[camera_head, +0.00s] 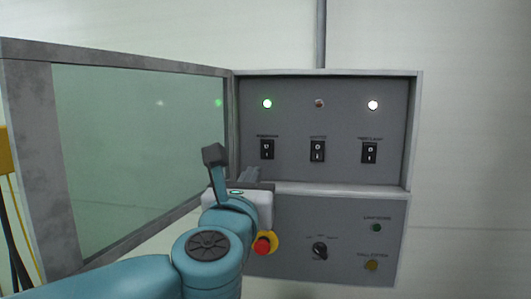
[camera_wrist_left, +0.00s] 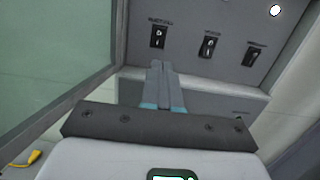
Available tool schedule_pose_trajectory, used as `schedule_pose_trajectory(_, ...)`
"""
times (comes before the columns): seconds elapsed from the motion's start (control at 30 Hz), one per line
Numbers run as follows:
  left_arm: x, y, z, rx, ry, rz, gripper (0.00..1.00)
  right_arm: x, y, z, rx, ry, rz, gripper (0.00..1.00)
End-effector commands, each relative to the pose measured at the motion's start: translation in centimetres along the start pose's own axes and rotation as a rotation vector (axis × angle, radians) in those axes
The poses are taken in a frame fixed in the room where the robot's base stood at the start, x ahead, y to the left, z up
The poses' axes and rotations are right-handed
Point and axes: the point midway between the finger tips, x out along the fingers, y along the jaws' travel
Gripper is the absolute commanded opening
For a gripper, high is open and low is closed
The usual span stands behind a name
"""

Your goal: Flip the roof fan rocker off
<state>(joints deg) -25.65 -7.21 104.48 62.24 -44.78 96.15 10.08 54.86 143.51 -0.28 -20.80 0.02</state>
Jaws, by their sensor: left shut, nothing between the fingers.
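Three black rockers sit in a row on the upper grey panel: a left rocker (camera_head: 267,149), a middle rocker (camera_head: 317,152) and a right rocker (camera_head: 369,153). Their labels are too small to read surely, so I cannot tell which is the roof fan's. The lamp above the left one (camera_head: 267,103) glows green. My left gripper (camera_head: 250,174) is shut and empty, just below and left of the left rocker. In the left wrist view its fingertips (camera_wrist_left: 157,66) lie just below the left rocker (camera_wrist_left: 158,37), apart from it. My right gripper is not in view.
An open glazed door (camera_head: 140,150) stands on the left, its edge close to my left gripper. Below a ledge (camera_head: 340,189), the lower panel carries a selector knob (camera_head: 320,251), a green button (camera_head: 376,227), a yellow button (camera_head: 372,265) and a red emergency stop (camera_head: 265,244).

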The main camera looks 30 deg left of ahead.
Motion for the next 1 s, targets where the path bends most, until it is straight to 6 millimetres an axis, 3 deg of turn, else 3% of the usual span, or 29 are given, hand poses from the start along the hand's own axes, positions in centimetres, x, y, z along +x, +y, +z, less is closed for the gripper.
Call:
schedule_pose_trajectory(0.27,1.6,0.0,0.1,0.006,0.001,0.002,0.00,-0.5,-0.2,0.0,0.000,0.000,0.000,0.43)
schedule_pose_trajectory(0.7,10.9,0.0,0.1,0.007,0.003,0.002,0.00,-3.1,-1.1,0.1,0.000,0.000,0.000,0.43)
schedule_pose_trajectory(1.0,14.1,-0.1,0.0,0.007,0.001,-0.001,0.00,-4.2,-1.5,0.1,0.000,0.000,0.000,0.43)
